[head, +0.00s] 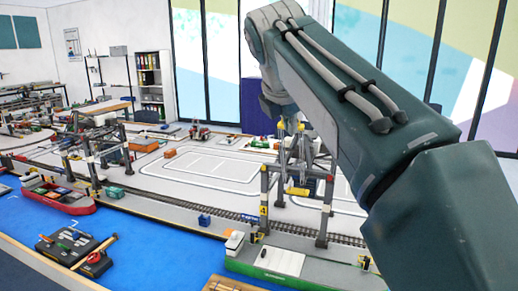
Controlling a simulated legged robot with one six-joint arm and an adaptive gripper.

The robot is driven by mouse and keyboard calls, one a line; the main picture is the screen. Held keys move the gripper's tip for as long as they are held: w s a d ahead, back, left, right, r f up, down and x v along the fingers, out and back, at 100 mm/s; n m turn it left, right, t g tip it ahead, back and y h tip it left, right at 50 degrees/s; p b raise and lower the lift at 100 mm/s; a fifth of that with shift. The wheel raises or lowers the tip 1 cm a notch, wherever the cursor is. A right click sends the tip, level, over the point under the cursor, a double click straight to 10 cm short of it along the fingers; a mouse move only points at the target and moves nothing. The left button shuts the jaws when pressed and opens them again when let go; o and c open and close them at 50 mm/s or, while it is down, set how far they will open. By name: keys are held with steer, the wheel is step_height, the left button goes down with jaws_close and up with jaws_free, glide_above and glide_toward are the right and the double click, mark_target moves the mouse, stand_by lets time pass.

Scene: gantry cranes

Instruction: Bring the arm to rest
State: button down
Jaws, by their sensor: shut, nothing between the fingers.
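My arm (345,90) fills the right side of the head view. It rises from the lower right to a bent elbow near the top middle, then folds down and away to the wrist (280,104). My gripper (303,152) is at the far end, small, in front of a gantry crane, and its outline blends with the crane's grey beams. It is shut with nothing in it. Whether it touches the crane cannot be told.
The gantry crane marked 4 (264,205) straddles rails on the model port. Another crane (90,170) stands left. A red boat (58,197), a black tool tray (75,247) and a green barge (280,279) lie on the blue water (165,240). A shelf (152,85) stands behind.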

steer(key=s+d+f+m, duration=0.3)
steer(key=s+f+m, duration=0.5)
steer(key=f, duration=0.1)
steer(key=s+d+f+m+g+y, duration=0.1)
steer(key=s+d+f+m, duration=0.2)
steer(key=s+f+m, duration=0.5)
steer(key=s+d+f+m+y, duration=0.1)
steer(key=s+d+f+m, duration=0.3)
steer(key=s+f+m, duration=0.4)
step_height(320, 180, down, 4)
steer(key=shift+f+g, duration=0.2)
steer(key=shift+g, duration=0.1)
